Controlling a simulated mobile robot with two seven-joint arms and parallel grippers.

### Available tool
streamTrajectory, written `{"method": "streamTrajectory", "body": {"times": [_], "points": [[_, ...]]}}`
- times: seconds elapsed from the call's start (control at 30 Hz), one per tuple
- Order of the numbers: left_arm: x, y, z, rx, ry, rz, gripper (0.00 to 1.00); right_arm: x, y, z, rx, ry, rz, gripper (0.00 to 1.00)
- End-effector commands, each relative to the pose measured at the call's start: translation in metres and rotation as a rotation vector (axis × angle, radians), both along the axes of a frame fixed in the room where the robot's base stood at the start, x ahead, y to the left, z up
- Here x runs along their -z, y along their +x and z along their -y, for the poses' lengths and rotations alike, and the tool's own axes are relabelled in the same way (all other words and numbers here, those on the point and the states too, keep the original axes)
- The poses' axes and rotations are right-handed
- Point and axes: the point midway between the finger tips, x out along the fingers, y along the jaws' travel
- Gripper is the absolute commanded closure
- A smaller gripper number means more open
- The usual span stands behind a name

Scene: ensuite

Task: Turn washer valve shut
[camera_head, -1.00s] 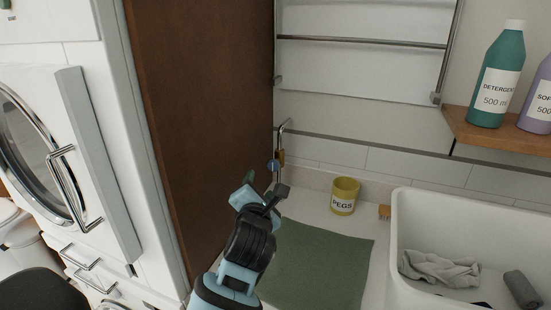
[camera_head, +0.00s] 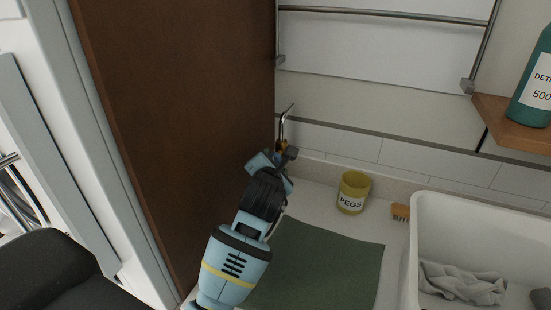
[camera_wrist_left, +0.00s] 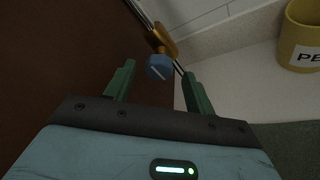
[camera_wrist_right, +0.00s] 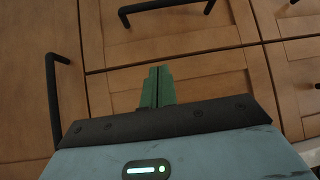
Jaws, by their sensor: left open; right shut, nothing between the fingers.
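The washer valve has a brass body (camera_wrist_left: 160,38) and a round blue knob (camera_wrist_left: 160,67) with a pale diagonal line on its face. It sits on a thin metal pipe by the brown panel. In the head view the pipe (camera_head: 284,122) shows above my left gripper (camera_head: 274,160), which hides most of the valve. In the left wrist view, my left gripper's green fingers are open, with the knob ahead between their tips; contact is not clear. My right gripper (camera_wrist_right: 158,72) is shut and empty in front of wooden cabinet doors.
A green mat (camera_head: 325,265) covers the counter in front. A white basin (camera_head: 430,235) holds grey cloth. The tall brown panel (camera_head: 180,110) bounds the left side.

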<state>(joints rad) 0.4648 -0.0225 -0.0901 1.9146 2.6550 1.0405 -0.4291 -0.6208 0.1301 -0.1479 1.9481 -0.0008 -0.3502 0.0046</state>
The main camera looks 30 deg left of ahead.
Motion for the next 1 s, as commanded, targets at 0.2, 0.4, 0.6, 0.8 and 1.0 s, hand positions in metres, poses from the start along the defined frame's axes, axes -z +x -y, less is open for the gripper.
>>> {"method": "streamTrajectory", "body": {"times": [0.2, 0.4, 0.6, 0.8, 1.0], "points": [[0.006, 0.025, -0.009, 0.0, 0.001, 0.0, 0.46, -0.005, 0.006, 0.0, 0.0, 0.0, 0.015, 1.0], [0.01, 0.036, -0.013, -0.001, 0.0, 0.001, 0.46, -0.006, 0.007, 0.0, 0.001, 0.0, 0.019, 1.0], [0.011, 0.038, -0.014, -0.001, 0.0, 0.001, 0.46, -0.006, 0.007, 0.0, 0.002, 0.001, 0.02, 1.0], [0.011, 0.038, -0.014, -0.001, 0.0, 0.001, 0.56, -0.006, 0.007, 0.0, 0.002, 0.002, 0.019, 1.0], [0.011, 0.037, -0.014, -0.001, 0.0, 0.001, 0.82, -0.006, 0.007, 0.0, 0.002, 0.002, 0.019, 1.0]]}}
